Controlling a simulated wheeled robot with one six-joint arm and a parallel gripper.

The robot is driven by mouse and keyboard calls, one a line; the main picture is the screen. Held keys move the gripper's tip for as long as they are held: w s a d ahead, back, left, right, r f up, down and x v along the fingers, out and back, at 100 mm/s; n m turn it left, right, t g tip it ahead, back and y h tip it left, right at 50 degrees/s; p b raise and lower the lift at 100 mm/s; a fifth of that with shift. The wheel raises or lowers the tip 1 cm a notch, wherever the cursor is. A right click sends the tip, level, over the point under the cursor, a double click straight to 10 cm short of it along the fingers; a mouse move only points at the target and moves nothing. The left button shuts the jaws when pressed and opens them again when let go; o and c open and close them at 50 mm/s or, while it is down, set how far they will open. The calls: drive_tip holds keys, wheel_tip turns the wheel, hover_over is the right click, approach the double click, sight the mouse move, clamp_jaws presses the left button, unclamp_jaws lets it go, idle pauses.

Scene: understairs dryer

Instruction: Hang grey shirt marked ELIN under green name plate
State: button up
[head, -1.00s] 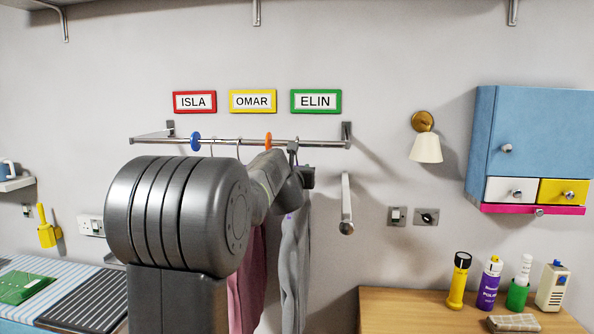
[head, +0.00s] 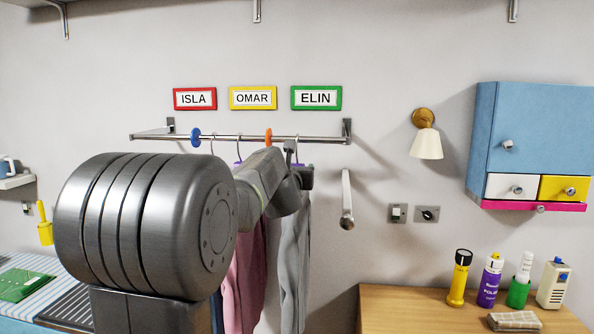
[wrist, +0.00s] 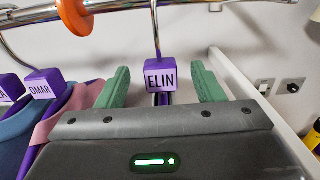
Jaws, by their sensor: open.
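The grey shirt (head: 294,262) hangs from the rail (head: 310,139) beneath the green ELIN name plate (head: 316,97), right of the orange divider (head: 268,137). In the wrist view its purple ELIN block (wrist: 161,76) sits on the hanger stem, and the hook reaches the rail. My gripper (wrist: 161,88) is open, with one green finger on each side of the block and a visible gap at both sides. In the head view my arm covers much of the hangers and the gripper's fingertips.
The red ISLA plate (head: 195,98) and yellow OMAR plate (head: 253,97) are further left. A pink shirt (head: 245,285) hangs left of the grey one. A blue divider (head: 195,137) is on the rail. A lamp (head: 425,143) and blue cabinet (head: 530,130) are right.

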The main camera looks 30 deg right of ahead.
sight(297, 163)
drive_tip(key=v, duration=0.9)
drive_tip(key=shift+s+a+b, duration=0.2)
drive_tip(key=shift+s+b, duration=0.1)
drive_tip(key=shift+b, duration=0.1)
drive_tip(key=shift+w, duration=0.1)
drive_tip(key=p+x, duration=0.2)
drive_tip(key=x, duration=1.1)
drive_tip(key=shift+w+d, duration=0.25)
drive_tip(key=shift+w, duration=0.05)
drive_tip(key=shift+r+p, duration=0.35)
drive_tip(key=shift+p, duration=0.2)
drive_tip(key=shift+s+r, duration=0.1)
drive_tip(key=shift+r, duration=0.2)
drive_tip(key=shift+f, duration=0.1)
